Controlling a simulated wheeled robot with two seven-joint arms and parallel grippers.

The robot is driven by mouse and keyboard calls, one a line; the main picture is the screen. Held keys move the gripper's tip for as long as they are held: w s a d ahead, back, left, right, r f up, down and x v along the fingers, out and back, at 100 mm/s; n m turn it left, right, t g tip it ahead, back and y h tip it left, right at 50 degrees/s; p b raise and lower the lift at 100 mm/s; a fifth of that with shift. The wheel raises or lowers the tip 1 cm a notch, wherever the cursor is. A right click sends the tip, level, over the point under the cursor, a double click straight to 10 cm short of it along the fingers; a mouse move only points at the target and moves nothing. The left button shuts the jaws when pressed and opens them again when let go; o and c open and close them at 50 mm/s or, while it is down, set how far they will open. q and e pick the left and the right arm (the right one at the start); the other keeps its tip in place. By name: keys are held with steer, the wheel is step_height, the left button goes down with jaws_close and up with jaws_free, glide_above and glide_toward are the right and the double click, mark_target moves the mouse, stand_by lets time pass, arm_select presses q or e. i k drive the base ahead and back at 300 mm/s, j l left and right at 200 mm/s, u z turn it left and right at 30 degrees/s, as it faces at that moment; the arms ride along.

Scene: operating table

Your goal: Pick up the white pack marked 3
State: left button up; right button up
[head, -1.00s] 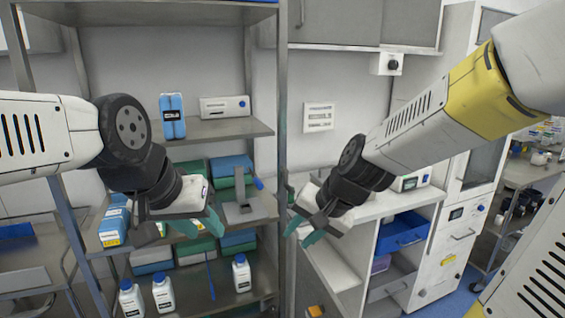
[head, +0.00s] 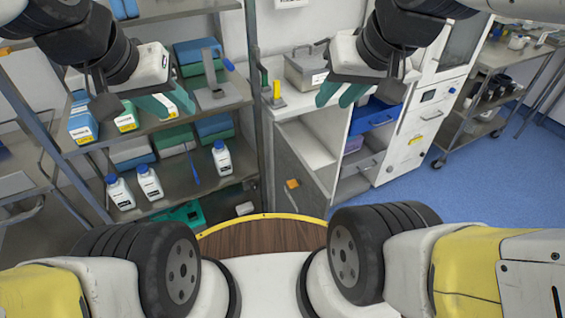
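I cannot make out a white pack marked 3 in the head view; no marking on the small packs is readable. A small white block (head: 244,209) lies low beside the rack, its face unreadable. My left gripper (head: 165,103) has teal fingertips spread apart, empty, in front of the rack's middle shelf. My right gripper (head: 341,95) also has its teal fingertips apart, empty, in front of the cabinet at the centre right.
The metal rack holds white bottles (head: 149,183), blue cartons (head: 82,124) and green and blue boxes (head: 174,138). A lidded metal container (head: 306,68) stands on the white cabinet. A blue drawer (head: 373,118) is pulled out. Blue floor (head: 500,190) is clear at right.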

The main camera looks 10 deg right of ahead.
mark_target(174, 113)
steer(key=k+u, duration=0.2)
steer(key=u, duration=0.5)
steer(key=i+j+z, duration=0.2)
steer(key=j, duration=0.2)
steer(key=j+z, duration=0.2)
steer(key=j, duration=0.2)
steer(key=i+j+z, duration=0.2)
steer(key=j, duration=0.2)
